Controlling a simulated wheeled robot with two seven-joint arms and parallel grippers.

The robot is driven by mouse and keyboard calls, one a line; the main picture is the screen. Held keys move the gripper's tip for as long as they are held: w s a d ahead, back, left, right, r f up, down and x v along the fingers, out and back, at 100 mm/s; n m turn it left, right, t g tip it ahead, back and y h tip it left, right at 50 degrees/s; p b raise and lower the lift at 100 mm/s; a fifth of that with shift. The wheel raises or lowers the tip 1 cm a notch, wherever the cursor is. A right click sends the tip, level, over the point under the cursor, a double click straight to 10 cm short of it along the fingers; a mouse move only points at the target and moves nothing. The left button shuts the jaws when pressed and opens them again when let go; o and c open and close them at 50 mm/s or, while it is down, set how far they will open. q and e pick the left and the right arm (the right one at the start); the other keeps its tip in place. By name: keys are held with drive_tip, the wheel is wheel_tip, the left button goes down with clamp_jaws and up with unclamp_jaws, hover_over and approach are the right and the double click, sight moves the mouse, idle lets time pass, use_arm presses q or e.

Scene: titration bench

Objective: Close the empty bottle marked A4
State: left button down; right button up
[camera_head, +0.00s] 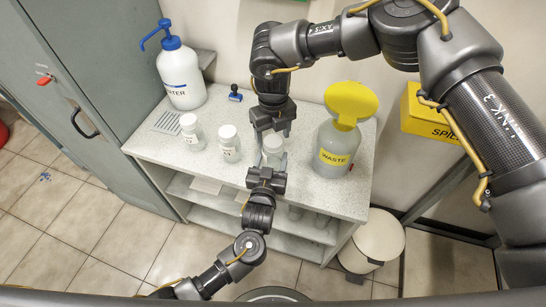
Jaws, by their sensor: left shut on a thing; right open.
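A small bottle (273,146) with a white top stands at the right end of a row of three on the speckled bench top (310,194). Its label is hidden, and I cannot tell whether the white top is a separate cap. My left gripper (271,163) reaches it from the front and is shut on it. My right gripper (274,132) is open just behind and above the bottle's top, pointing down. Two more white-capped bottles stand to the left: a middle one (229,144) and a left one (190,130). Their labels are too small to read surely.
A grey waste container (335,146) with a yellow funnel (351,100) stands close on the right. A white water bottle (182,75) with blue pump stands at the back left. A small blue object (235,93) lies behind. A yellow spill box (426,117) hangs on the wall.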

drive_tip(key=shift+f, duration=0.7)
drive_tip(key=shift+c, duration=0.3)
drive_tip(key=c, duration=0.9)
drive_tip(key=m, duration=0.4)
drive_tip(key=shift+m, duration=0.4)
drive_tip(key=shift+c, duration=0.2)
drive_tip(key=o, duration=1.1)
drive_tip(key=shift+r, duration=0.15)
drive_tip(key=shift+r, duration=2.15)
drive_tip(key=shift+c, duration=0.5)
